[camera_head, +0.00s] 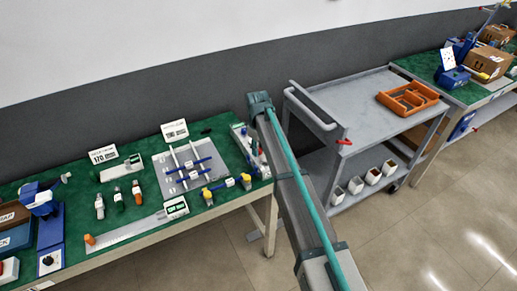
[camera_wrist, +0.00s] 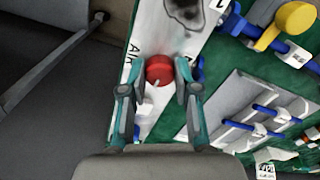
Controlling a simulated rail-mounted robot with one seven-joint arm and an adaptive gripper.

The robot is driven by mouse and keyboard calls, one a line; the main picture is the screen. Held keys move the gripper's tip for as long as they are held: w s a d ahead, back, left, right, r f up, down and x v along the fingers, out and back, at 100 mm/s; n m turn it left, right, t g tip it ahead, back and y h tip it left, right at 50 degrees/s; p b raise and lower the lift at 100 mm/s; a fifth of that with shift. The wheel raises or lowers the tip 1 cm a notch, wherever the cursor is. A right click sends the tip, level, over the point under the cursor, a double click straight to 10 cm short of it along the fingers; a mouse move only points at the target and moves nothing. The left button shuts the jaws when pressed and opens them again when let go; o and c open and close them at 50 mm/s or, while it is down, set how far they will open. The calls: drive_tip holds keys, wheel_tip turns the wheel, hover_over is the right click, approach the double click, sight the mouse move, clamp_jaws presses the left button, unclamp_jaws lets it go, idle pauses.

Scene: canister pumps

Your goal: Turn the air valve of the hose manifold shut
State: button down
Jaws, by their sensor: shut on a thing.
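The hose manifold is a white plate (camera_wrist: 185,45) with "AIR" lettering, running diagonally through the wrist view. It lies at the right end of the green bench in the head view (camera_head: 240,134). The air valve's round red knob (camera_wrist: 158,69) sits beside that lettering. My gripper (camera_wrist: 159,76) is over the plate, with its two teal and grey fingers on either side of the knob, shut on it. A small pale pointer shows at the knob's near edge. My arm partly covers the manifold in the head view, and I cannot make out the fingertips there.
A yellow-ended blue fitting (camera_wrist: 291,20) and a grey board with blue-ended rods (camera_wrist: 252,110) lie close right of the manifold. The bench edge is close on its other side. A grey cart (camera_head: 350,85) with an orange tray (camera_head: 408,98) stands right of my arm.

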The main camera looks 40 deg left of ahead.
drive_tip(key=shift+n, duration=0.5)
drive_tip(key=c, duration=0.8)
unclamp_jaws()
drive_tip(key=shift+c, duration=0.2)
wheel_tip(320, 180, up, 12)
drive_tip(key=shift+s, duration=0.15)
